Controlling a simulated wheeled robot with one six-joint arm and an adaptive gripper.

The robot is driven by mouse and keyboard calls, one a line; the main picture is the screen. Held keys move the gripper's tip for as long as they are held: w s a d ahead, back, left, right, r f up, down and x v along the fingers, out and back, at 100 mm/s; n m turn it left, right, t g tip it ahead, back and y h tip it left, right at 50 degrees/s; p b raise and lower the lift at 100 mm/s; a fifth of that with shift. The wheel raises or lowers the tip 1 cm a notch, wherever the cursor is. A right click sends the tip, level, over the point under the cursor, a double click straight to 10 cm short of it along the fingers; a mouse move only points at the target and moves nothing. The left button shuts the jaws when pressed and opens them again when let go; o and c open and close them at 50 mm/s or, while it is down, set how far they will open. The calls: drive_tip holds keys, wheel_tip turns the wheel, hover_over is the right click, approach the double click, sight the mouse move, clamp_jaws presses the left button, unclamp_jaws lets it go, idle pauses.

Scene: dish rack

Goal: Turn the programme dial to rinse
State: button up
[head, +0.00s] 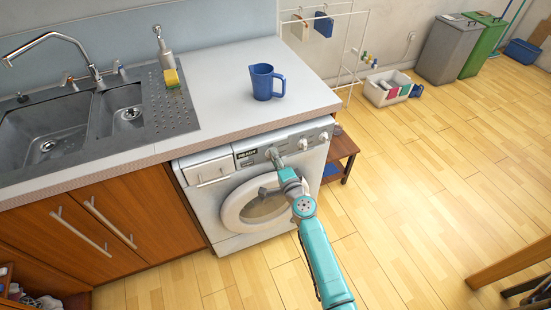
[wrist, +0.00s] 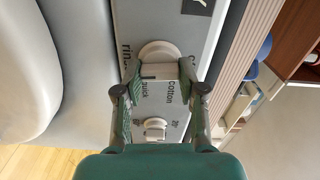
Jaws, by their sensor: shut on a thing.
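The washing machine (head: 240,205) stands under the worktop, with a control panel along its top front. My gripper (head: 273,155) reaches that panel just right of the small dark display (head: 247,154). In the wrist view my gripper (wrist: 160,72) is shut on the white programme dial (wrist: 159,49), one finger on each side. Printed words around the dial include "Cotton", "quick" and a partly hidden "rin…" beside its upper left edge. I cannot tell clearly which word the dial points at. In the head view the gripper mostly hides the dial.
A blue jug (head: 264,82) stands on the worktop above. The floor (head: 420,220) to the right is clear.

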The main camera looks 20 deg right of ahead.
drive_tip(key=shift+m, duration=0.6)
drive_tip(key=o, duration=1.1)
drive_tip(key=shift+o, duration=0.2)
drive_tip(key=shift+s, duration=0.1)
drive_tip(key=s, duration=1.1)
drive_tip(key=shift+s, duration=0.4)
